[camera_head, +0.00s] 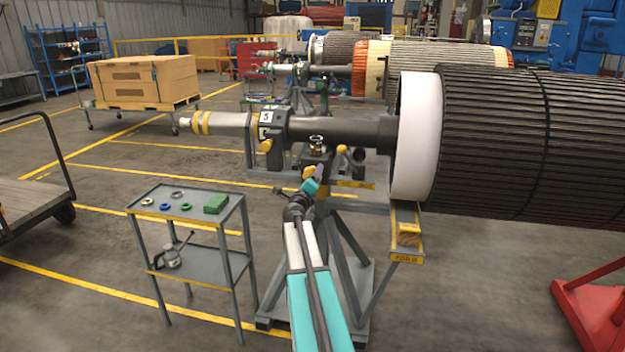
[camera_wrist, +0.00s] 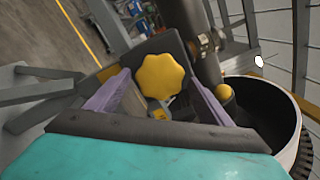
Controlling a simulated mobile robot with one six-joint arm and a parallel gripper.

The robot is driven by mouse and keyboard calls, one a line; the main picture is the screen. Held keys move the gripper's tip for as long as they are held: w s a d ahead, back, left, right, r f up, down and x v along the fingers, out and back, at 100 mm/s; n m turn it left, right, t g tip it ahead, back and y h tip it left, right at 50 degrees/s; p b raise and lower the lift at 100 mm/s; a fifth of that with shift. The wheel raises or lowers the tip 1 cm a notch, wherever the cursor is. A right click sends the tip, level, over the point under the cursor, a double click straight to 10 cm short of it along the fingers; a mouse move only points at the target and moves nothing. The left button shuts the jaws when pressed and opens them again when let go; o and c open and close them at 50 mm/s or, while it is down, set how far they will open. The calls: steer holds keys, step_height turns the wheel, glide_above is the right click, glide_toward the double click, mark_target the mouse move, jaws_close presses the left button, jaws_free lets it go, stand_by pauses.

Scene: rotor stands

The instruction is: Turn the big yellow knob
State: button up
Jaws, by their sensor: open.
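The big yellow knob (camera_wrist: 160,76), with a lobed rim, faces my wrist camera on a dark block of the rotor stand. My gripper (camera_wrist: 158,88) is open, with one purple finger to the left of the knob and one to the right. I cannot tell whether the fingertips reach the knob's depth or touch it. In the head view, my gripper (camera_head: 315,174) is at the stand's bearing block, below the shaft. A yellow knob (camera_head: 308,173) shows there beside it, partly hidden by my gripper.
The dark shaft (camera_head: 350,130) and large ribbed rotor (camera_head: 530,140) lie above and right. A grey cart (camera_head: 152,206) with rings and a green box (camera_head: 216,204) stands left of my arm.

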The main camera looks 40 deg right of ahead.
steer(key=v, duration=1.2)
steer(key=shift+a, duration=0.2)
steer(key=shift+s, duration=0.15)
stand_by(0.5)
